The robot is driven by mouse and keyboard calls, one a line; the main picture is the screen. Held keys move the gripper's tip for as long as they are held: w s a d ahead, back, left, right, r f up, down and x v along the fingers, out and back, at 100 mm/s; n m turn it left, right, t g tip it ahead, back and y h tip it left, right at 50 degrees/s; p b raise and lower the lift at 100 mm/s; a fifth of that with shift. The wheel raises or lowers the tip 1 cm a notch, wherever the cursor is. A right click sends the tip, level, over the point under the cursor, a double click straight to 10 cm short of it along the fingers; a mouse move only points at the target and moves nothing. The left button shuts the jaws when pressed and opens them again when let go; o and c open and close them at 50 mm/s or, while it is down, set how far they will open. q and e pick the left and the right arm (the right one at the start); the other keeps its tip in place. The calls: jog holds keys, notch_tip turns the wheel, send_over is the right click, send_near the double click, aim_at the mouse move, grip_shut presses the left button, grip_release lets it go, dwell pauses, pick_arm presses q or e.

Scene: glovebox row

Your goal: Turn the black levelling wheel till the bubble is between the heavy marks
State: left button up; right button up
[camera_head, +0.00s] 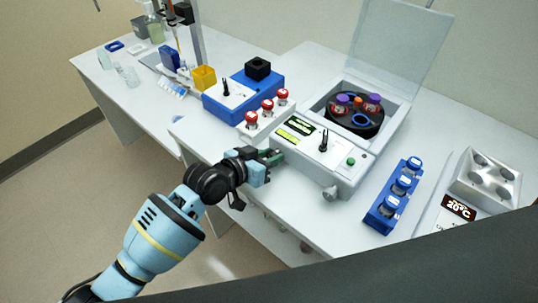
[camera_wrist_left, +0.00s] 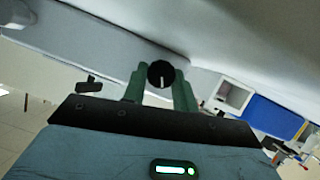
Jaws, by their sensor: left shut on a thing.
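The black levelling wheel (camera_wrist_left: 160,74) is round with a white pointer line, and sits between the green fingers in the left wrist view. My left gripper (camera_head: 274,157) is shut on it at the front left of the white centrifuge (camera_head: 345,172). In the head view the wheel is hidden by the gripper. Yellow-green strips show on the centrifuge's sloped front panel, by a dark display (camera_head: 301,126); the bubble and heavy marks are too small to make out. My right gripper is not in view.
The centrifuge lid (camera_head: 401,45) stands open over a rotor (camera_head: 352,120) with capped tubes. A rack of red-capped vials (camera_head: 266,117) and a blue device (camera_head: 240,98) are behind my gripper. A blue rack (camera_head: 379,220) stands to the right. A grey knob (camera_head: 331,193) is on the centrifuge's front.

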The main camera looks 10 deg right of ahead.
pick_arm(q)
jog(key=shift+f+n+h+b, duration=0.1)
jog(key=shift+n+h+b, duration=0.25)
jog(key=shift+n, duration=0.25)
jog(key=o, duration=1)
jog(key=shift+a, duration=0.15)
jog(key=shift+v, duration=3.85)
jog(key=shift+w, duration=0.15)
